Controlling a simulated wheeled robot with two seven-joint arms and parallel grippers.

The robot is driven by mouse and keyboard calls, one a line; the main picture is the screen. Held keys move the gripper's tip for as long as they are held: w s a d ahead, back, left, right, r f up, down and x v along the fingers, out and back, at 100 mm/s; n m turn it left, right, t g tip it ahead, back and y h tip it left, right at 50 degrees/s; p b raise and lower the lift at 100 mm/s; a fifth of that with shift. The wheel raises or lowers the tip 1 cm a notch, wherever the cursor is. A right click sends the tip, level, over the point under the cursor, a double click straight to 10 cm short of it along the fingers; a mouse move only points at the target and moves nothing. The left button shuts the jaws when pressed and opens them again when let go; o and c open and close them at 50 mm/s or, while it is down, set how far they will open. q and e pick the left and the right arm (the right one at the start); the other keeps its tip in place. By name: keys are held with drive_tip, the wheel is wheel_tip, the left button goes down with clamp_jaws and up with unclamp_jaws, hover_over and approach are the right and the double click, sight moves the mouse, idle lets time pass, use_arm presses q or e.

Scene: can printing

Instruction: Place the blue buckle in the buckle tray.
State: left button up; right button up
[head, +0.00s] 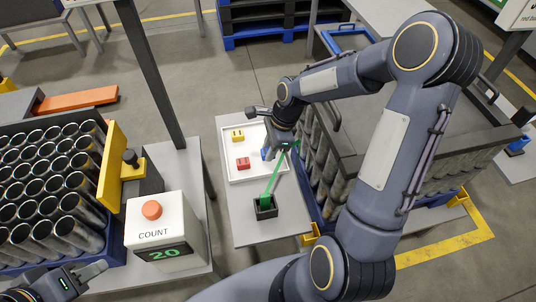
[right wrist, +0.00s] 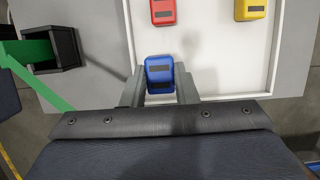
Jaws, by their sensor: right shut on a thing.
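The blue buckle (right wrist: 160,73) is between the fingers of my right gripper (right wrist: 160,88) in the right wrist view. My right gripper is shut on it, over the near part of the white buckle tray (right wrist: 210,75). I cannot tell whether the buckle touches the tray floor. In the head view the blue buckle (head: 264,154) shows partly beside my right gripper (head: 270,152), inside the tray's outline. My left gripper (head: 88,272) is at the lower left corner of the head view, beside the count box; its jaws are not clear.
A red buckle (head: 243,163) and a yellow buckle (head: 237,135) lie in the tray. A black holder (head: 265,208) with a green strip stands in front of it. A count box (head: 163,229) reading 20 and a crate of metal cans (head: 45,190) are at left.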

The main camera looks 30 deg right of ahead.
drive_tip(key=shift+w+a+f, duration=0.15)
drive_tip(key=shift+w+f, duration=0.05)
drive_tip(key=shift+f, duration=1.65)
drive_tip(key=shift+f+b, duration=0.15)
drive_tip(key=shift+b, duration=0.2)
drive_tip(key=o, duration=1)
